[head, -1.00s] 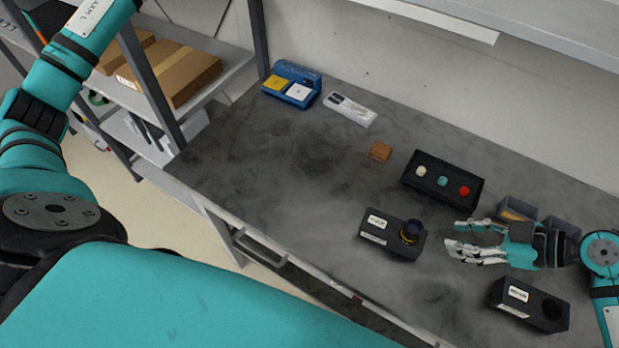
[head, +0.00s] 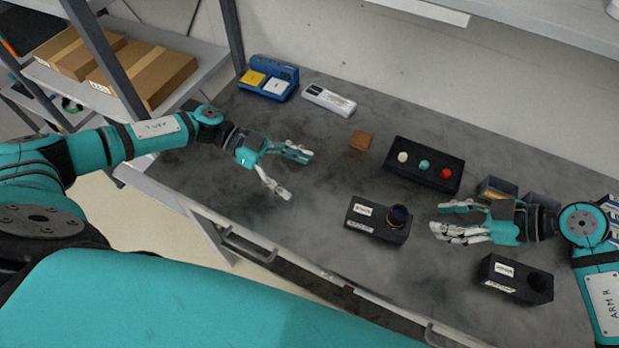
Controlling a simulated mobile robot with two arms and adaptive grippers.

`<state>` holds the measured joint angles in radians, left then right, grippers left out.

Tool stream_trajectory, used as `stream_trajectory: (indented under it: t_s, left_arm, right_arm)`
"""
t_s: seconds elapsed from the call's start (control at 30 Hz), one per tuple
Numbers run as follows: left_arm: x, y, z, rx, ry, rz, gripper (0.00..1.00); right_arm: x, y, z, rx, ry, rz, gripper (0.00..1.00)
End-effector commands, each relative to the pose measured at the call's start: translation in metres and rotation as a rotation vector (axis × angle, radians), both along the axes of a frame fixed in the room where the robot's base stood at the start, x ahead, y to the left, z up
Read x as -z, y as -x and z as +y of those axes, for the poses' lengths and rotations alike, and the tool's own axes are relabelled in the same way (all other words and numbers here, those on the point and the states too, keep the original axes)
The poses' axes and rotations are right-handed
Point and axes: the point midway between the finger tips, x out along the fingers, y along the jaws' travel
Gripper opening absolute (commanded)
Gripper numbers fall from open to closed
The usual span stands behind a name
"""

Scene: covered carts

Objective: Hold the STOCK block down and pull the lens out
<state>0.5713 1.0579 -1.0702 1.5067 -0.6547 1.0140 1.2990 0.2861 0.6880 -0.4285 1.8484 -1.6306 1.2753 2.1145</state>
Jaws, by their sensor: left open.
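A black block (head: 379,232) with white labels stands on the grey worktop, with a dark round lens (head: 400,215) in its right end. The label is too small to read surely; this seems to be the STOCK block. A second labelled black block (head: 515,279), with an empty round hole in its top, stands to the lower right. My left gripper (head: 298,175) is open and empty, left of the lens block and apart from it. My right gripper (head: 438,219) has its fingers apart with nothing between them, just right of the lens, not visibly touching it.
A black box (head: 421,180) with white, teal and red knobs stands behind the lens block. A wooden cube (head: 361,141), a white device (head: 329,100) and a blue device (head: 268,78) are farther back. Grey bins (head: 497,190) stand behind my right gripper. The worktop's left part is clear.

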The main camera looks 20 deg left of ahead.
Motion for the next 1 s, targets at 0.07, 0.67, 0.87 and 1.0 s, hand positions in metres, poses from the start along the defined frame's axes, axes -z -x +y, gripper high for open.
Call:
stream_trajectory:
  t_s: [0.07, 0.67, 0.87, 1.0]
  left_arm:
    - [0.001, 0.002, -0.001, 0.001, 0.001, 0.009, 0.85]
    - [0.034, -0.001, -0.084, 0.003, 0.003, 0.006, 0.85]
    - [0.05, -0.003, -0.12, 0.002, 0.003, 0.006, 0.85]
    - [0.058, -0.004, -0.141, 0.001, 0.002, 0.005, 0.85]
  right_arm:
    - [0.0, 0.0, 0.0, 0.0, 0.0, 0.0, 0.38]
    - [0.0, 0.0, 0.0, 0.0, 0.0, 0.0, 0.38]
    - [0.0, 0.0, 0.0, 0.0, 0.0, 0.0, 0.38]
    - [0.0, 0.0, 0.0, 0.0, 0.0, 0.0, 0.38]
